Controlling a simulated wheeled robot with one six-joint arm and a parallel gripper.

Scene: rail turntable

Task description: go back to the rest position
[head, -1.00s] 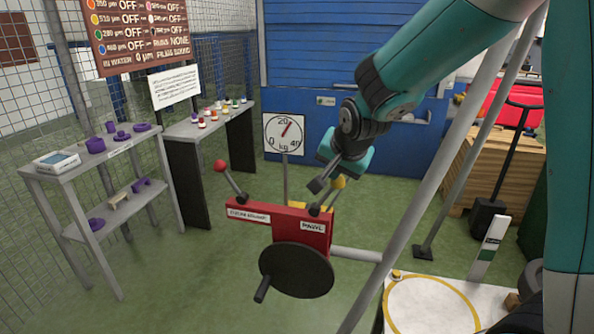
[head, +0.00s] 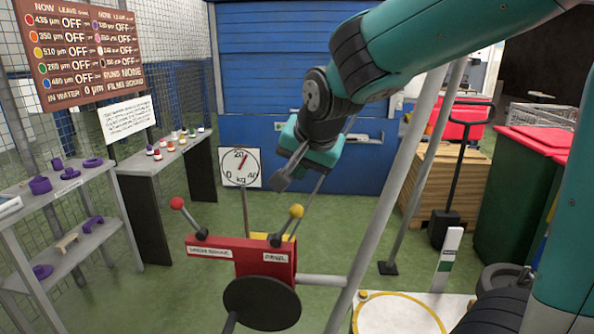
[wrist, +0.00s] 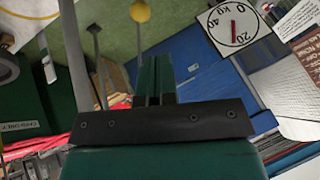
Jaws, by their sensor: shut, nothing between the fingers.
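My gripper (head: 281,182) is shut and empty in the head view, raised in front of the blue wall. It hangs above the red lever box (head: 240,258), apart from it, a little above and left of the yellow-knobbed lever (head: 296,211). A red-knobbed lever (head: 177,203) stands at the box's left end. In the wrist view my gripper's dark green fingers (wrist: 155,75) point up the picture, with the yellow knob (wrist: 141,12) just beyond them.
A dial scale (head: 240,167) stands behind the box. Shelves with purple parts (head: 40,185) are at left. A white board with a yellow ring (head: 398,305) lies at lower right. A wooden crate (head: 462,190) and green bin (head: 515,200) stand at right. Grey posts rise near my arm.

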